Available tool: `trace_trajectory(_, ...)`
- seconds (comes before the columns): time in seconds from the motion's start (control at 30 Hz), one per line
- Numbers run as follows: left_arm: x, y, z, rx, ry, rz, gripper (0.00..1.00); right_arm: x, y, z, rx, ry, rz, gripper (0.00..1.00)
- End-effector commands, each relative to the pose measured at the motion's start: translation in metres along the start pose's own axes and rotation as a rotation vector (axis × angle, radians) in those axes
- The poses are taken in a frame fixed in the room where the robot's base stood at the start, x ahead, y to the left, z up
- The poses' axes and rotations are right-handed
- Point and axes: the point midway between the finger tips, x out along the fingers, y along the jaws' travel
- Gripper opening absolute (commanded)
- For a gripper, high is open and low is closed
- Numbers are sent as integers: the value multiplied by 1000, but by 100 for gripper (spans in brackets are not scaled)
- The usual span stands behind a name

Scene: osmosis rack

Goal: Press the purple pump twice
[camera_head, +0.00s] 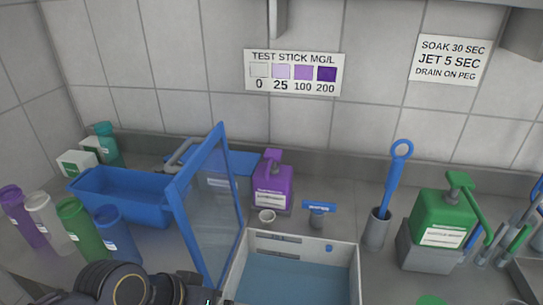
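The purple pump (272,182) is a purple bottle with a pump head on top and a white label. Dark links of my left arm show at the bottom edge, left of the middle, well in front of the pump. The fingers of my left gripper are not visible. My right gripper is not in view.
A blue-framed panel (182,214) stands upright left of the pump. A green pump bottle (442,218) and a brush holder (376,232) stand right. A blue tub (120,203) and several bottles are left.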

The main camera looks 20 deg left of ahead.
Motion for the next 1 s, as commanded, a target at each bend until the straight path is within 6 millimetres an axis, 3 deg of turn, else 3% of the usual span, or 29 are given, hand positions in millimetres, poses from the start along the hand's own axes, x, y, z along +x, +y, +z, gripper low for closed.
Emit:
trace_trajectory(0.07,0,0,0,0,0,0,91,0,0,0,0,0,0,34)
trace_trajectory(0.73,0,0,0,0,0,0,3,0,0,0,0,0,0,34)
trace_trajectory(1.0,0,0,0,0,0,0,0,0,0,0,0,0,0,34)
